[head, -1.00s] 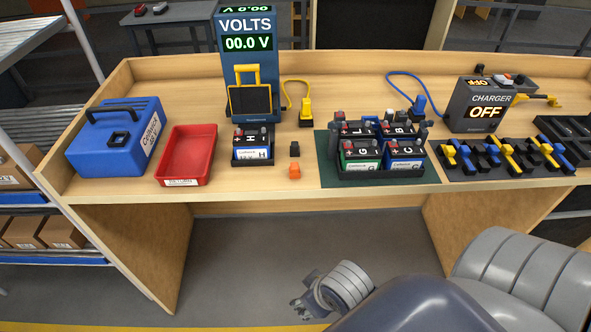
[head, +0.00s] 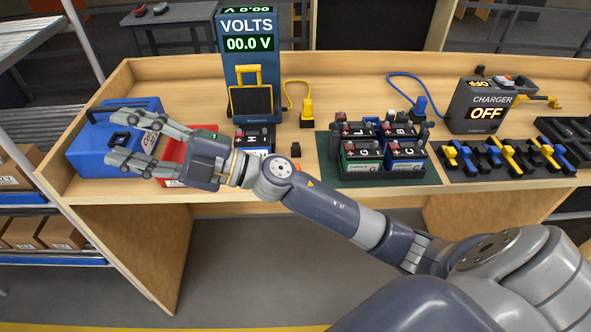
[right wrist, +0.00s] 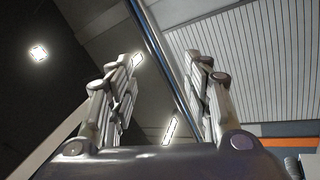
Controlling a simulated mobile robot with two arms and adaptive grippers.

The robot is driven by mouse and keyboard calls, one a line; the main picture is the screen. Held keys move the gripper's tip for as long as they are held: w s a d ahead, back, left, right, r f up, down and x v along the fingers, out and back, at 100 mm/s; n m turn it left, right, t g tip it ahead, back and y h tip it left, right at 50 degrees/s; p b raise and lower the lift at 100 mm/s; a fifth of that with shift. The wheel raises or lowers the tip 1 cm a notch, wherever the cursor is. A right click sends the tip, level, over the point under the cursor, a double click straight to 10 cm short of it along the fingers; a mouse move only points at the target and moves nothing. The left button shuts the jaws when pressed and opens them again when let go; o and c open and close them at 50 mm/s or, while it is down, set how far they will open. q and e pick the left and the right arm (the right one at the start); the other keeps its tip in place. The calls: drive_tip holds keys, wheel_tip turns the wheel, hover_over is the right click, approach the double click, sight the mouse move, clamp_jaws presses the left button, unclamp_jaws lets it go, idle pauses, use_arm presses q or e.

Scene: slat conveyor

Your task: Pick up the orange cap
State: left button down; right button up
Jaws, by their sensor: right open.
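A small black cap (head: 295,150) stands just beyond my right arm. My right gripper (head: 118,138) is open and empty, at the left in the head view, in front of the blue toolbox and red tray. In the right wrist view, its spread fingers (right wrist: 165,68) have only ceiling and wall beyond them. My left gripper is not in view.
A blue toolbox (head: 88,150) and a red tray (head: 168,170) are partly covered by my right gripper. Battery H (head: 255,139) stands before the volts meter (head: 249,60). Several batteries stand on a green mat (head: 384,178). The charger (head: 478,106) is at right.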

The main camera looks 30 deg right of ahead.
wheel_tip(320, 180, down, 4)
drive_tip(key=s+a+n+g+h, duration=0.1)
drive_tip(key=s+a+n+g, duration=0.15)
drive_tip(key=n+g, duration=0.5)
drive_tip(key=m+g+h+p, duration=0.15)
drive_tip(key=g+h, duration=0.35)
drive_tip(key=h, duration=1.3)
hover_over(296, 166)
drive_tip(key=shift+m, duration=0.4)
drive_tip(key=f, duration=0.9)
drive_tip(key=w+f, duration=0.1)
drive_tip(key=f, duration=0.3)
drive_tip(key=shift+f, duration=0.25)
drive_tip(key=f+p, duration=0.1)
drive_tip(key=f, duration=0.1)
drive_tip(key=s+f+p, duration=0.1)
drive_tip(key=f, duration=0.2)
drive_tip(key=shift+f, duration=0.4)
drive_tip(key=c, duration=0.8)
